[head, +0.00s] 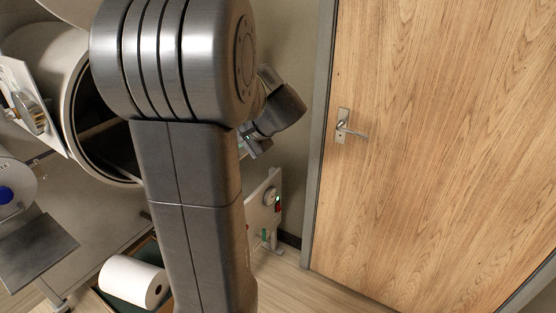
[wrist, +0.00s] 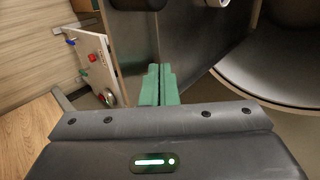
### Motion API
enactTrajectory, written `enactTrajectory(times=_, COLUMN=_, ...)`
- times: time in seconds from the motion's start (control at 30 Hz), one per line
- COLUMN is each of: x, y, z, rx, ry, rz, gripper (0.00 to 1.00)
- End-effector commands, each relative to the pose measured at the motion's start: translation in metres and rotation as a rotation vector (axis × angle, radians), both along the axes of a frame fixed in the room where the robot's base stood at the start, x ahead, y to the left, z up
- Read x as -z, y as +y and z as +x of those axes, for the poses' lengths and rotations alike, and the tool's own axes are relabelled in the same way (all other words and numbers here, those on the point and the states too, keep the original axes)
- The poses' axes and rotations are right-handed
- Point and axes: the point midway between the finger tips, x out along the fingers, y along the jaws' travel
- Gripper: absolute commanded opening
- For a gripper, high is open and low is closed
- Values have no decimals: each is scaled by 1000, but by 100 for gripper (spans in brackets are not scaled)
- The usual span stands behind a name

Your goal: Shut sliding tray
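A large pale cylindrical chamber (head: 68,80) stands open at the left of the head view. A dark flat surface inside its mouth (head: 112,145) may be the sliding tray, but my arm hides its right part and I cannot tell how far it is out. The chamber's round rim (wrist: 262,92) also shows at the right of the wrist view. My gripper (wrist: 160,84) has its green fingers side by side with no visible gap and nothing seen between them. It points at a dark grey panel (wrist: 195,50) beyond; contact cannot be told.
A white control panel (head: 264,205) with a red button and green light stands right of my arm. A wooden door (head: 430,150) fills the right. A white roll (head: 128,280) lies in a bin below. A grey plate (head: 38,252) is at lower left.

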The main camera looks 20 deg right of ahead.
Motion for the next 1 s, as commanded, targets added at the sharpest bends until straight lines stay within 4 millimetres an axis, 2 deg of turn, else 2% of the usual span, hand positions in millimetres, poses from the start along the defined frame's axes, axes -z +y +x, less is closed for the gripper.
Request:
enactTrajectory(times=0.1, x=0, y=23, z=27, rx=-8, ry=2, rz=1, gripper=0)
enactTrajectory(times=0.6, x=-1, y=108, z=136, rx=-4, ry=2, rz=0, gripper=0)
enactTrajectory(times=0.8, x=-1, y=135, z=172, rx=-1, ry=2, rz=0, gripper=0)
enactTrajectory(times=1.0, x=-1, y=153, z=196, rx=-1, ry=1, rz=-1, gripper=0)
